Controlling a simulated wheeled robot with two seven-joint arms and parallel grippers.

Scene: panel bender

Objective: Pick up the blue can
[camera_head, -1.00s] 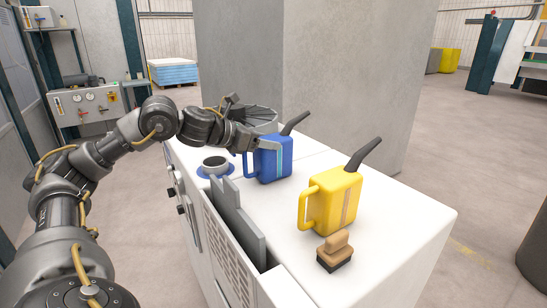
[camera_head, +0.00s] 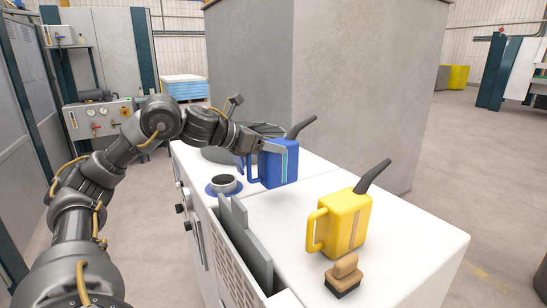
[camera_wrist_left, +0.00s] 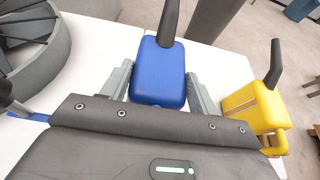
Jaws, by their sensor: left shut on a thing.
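The blue can (camera_head: 279,166), with a dark spout and a blue handle, is upright and looks slightly above the white worktop (camera_head: 290,215). My left gripper (camera_head: 268,147) is shut on its upper body, coming from the left. In the left wrist view the blue can (camera_wrist_left: 158,75) sits between the two grey fingers (camera_wrist_left: 158,92), one on each side. Its underside is hidden there. My right gripper is in no view.
A yellow can (camera_head: 343,224) and a wooden-handled brush (camera_head: 344,274) stand at the right front. A dark cup on a blue saucer (camera_head: 223,187) is left of the blue can. Grey plates (camera_head: 246,242) stand in a slot. A large grey block (camera_head: 350,90) rises behind.

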